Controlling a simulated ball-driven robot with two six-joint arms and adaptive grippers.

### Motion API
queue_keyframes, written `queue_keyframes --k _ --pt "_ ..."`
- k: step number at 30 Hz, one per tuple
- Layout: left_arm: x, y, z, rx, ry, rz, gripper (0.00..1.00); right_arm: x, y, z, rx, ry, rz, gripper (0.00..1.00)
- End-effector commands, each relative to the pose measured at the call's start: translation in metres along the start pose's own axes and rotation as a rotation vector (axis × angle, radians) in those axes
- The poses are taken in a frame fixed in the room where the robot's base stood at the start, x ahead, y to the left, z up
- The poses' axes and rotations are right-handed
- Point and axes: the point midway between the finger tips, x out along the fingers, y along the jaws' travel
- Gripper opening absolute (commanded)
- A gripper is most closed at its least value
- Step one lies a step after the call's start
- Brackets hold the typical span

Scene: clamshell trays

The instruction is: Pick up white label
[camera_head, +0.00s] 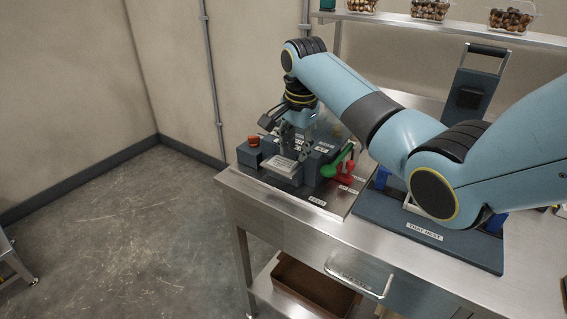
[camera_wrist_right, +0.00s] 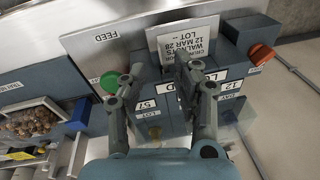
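The white label (camera_head: 281,165) lies at the front of a dark labelling device (camera_head: 310,178) on the steel bench. My right gripper (camera_head: 292,146) is over the device, close to the label. In the wrist view the fingers of my right gripper (camera_wrist_right: 160,72) are apart with nothing visible between them. The right fingertip overlaps the label's near edge in the picture; I cannot tell whether it touches. My left gripper is not in view.
A red button (camera_head: 254,140) sits left of the label. The tray nest (camera_head: 385,216) is farther right. A filled clamshell (camera_wrist_right: 34,121) shows in the wrist view; others (camera_head: 430,10) stand on the shelf (camera_head: 450,27).

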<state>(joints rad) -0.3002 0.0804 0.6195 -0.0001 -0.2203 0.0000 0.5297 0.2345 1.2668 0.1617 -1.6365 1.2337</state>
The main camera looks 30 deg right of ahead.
Motion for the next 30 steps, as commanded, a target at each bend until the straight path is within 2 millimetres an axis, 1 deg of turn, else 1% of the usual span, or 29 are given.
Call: queue_keyframes --k 3,7,10,16,23,30 --pt "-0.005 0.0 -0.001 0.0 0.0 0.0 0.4 0.019 0.001 0.003 0.0 -0.003 0.005 0.3" --pt "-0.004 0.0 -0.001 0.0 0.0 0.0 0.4 0.037 0.001 0.003 -0.001 -0.001 0.003 0.3" --pt "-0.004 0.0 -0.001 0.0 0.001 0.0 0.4 0.042 0.001 0.003 -0.002 0.0 0.0 0.3" --pt "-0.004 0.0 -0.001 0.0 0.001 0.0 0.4 0.042 0.001 0.003 -0.002 0.0 0.0 0.3" --pt "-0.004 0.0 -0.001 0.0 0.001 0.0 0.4 0.042 0.001 0.003 -0.002 0.0 0.001 0.0" --pt "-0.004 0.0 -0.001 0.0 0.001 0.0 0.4 0.042 0.001 0.003 -0.002 0.001 0.001 0.0"
